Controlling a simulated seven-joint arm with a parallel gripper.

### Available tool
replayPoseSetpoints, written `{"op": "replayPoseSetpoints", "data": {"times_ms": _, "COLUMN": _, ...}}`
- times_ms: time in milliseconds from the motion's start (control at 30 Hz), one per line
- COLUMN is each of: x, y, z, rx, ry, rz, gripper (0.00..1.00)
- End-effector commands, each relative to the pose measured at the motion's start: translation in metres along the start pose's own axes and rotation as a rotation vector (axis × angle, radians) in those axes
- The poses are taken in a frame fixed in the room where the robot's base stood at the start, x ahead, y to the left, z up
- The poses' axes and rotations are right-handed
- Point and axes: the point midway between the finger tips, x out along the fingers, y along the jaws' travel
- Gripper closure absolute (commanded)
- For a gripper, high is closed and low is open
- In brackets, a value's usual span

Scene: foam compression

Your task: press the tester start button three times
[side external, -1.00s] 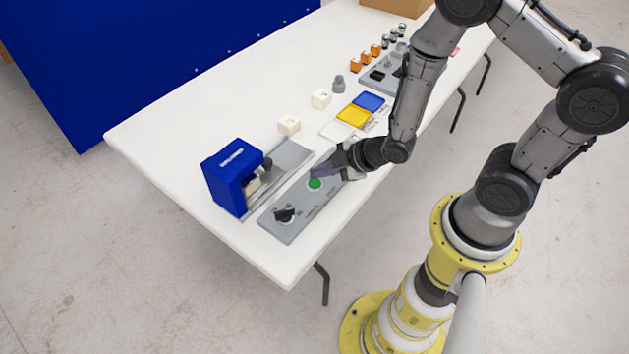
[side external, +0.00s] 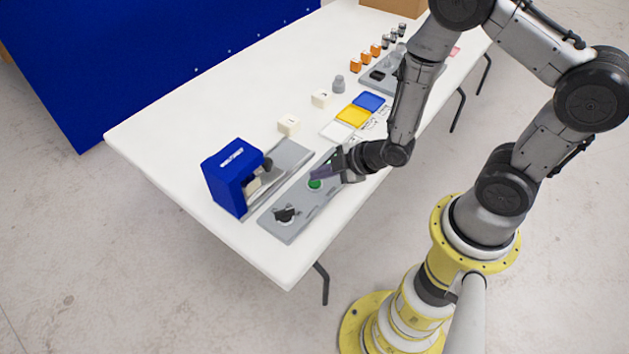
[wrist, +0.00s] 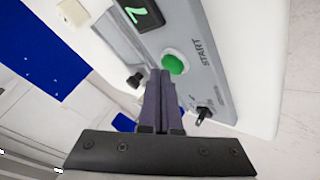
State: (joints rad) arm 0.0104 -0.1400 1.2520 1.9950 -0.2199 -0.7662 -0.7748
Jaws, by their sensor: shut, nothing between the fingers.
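The green start button (side external: 315,184) sits on the grey control panel (side external: 290,233) at the table's near edge. In the wrist view the fingertips (wrist: 160,73) appear right beside the button's edge. I cannot tell whether they touch it or hover above it. A dark display (wrist: 140,12) with a green digit is on the panel.
A black knob (side external: 285,214) is on the panel's near end. The blue tester (side external: 225,182) stands left of the panel. White blocks (side external: 289,125), a yellow tray (side external: 353,117) and a blue tray (side external: 369,102) lie farther back. The table's left part is clear.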

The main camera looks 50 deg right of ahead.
Motion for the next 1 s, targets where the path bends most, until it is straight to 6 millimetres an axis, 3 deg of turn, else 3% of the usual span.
{"op": "replayPoseSetpoints", "data": {"times_ms": 1000, "x": 0.0061, "y": -0.0047, "z": 0.0047, "rx": 0.0, "ry": -0.001, "rz": -0.001, "gripper": 1.0}}
